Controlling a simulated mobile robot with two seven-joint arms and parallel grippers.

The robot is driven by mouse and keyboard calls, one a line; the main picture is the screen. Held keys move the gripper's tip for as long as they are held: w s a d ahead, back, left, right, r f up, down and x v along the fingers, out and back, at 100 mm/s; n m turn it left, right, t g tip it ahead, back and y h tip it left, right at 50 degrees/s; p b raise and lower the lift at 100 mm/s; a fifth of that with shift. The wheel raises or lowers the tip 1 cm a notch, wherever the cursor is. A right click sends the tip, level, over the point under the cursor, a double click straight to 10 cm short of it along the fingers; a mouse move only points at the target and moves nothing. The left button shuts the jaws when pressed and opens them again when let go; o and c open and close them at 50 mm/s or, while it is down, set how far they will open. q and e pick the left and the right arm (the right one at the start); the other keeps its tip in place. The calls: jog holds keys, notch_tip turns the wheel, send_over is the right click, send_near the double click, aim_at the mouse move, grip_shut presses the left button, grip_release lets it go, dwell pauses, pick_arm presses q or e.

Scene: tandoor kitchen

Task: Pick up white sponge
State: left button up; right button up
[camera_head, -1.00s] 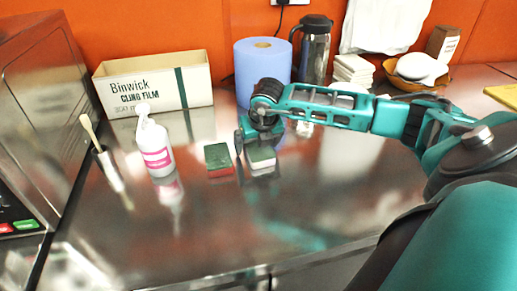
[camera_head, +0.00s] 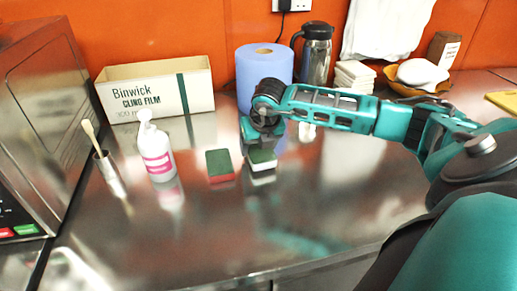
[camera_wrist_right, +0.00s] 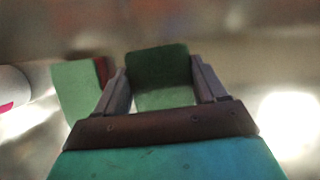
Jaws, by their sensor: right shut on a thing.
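The white sponge (camera_head: 262,162) has a dark green top and a white lower layer. It is at the middle of the steel counter, just right of a similar sponge with a red lower layer (camera_head: 220,166). My right gripper (camera_head: 261,150) is over the white sponge and shut on it. In the right wrist view the sponge's green face (camera_wrist_right: 161,78) sits between the two fingers (camera_wrist_right: 160,92). I cannot tell whether its underside touches the counter. My left gripper is not in view.
Behind are a cling film box (camera_head: 150,90), a blue paper roll (camera_head: 263,72) and a flask (camera_head: 316,55). The front of the counter is clear.

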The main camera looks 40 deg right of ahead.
aim_at(258, 146)
notch_tip(258, 146, up, 19)
jog(key=s+a+f+m+g, duration=0.2)
jog(key=a+f+m+g, duration=0.1)
jog(key=a+m, duration=0.4)
jog(key=s+a+f+m+g+y, duration=0.1)
jog(key=a+f+m, duration=0.4)
jog(key=m, duration=0.8)
jog(key=s+a+f+m+g, duration=0.3)
jog(key=a+f+m+g, duration=0.1)
jog(key=a+m, duration=0.5)
jog(key=shift+s+a+m+g+y, duration=0.15)
jog(key=shift+s+m+g+y, duration=0.2)
jog(key=shift+m, duration=0.75)
